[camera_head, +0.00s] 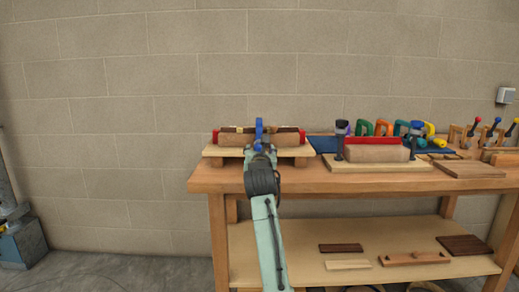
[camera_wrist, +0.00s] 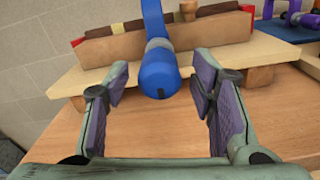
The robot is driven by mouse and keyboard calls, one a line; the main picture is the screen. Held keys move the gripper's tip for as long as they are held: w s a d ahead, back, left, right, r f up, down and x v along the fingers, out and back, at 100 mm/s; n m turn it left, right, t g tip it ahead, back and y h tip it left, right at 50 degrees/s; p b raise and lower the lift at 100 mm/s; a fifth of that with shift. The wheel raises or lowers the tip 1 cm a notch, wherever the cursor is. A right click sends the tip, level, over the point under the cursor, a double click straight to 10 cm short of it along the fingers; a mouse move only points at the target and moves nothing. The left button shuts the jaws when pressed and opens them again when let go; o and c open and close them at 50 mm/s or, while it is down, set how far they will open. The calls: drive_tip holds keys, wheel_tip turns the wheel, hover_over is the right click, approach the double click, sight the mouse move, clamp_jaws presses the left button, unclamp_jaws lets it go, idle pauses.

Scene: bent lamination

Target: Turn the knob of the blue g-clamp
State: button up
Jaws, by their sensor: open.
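The blue g-clamp (camera_head: 259,130) stands on the bent lamination form at the left part of the workbench, and my arm hides its lower part in the head view. In the wrist view, its blue knob (camera_wrist: 158,74) hangs down in front of the form, under a grey collar. My gripper (camera_wrist: 160,88) is open, with one purple-padded finger on each side of the knob. Neither finger visibly touches it. The lamination form (camera_wrist: 122,50) is a wooden block with dark strips and red ends on a pale board. In the head view my gripper is mostly hidden behind my wrist.
The workbench (camera_head: 330,180) has a second form (camera_head: 375,152) with dark clamps to the right. Several coloured clamps (camera_head: 381,128) stand behind it, and more tools are at the far right. The lower shelf (camera_head: 300,245) holds wood pieces. Bare bench top lies below the gripper.

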drive_tip(key=shift+w, duration=0.7)
drive_tip(key=shift+c, duration=0.3)
drive_tip(key=c, duration=1.1)
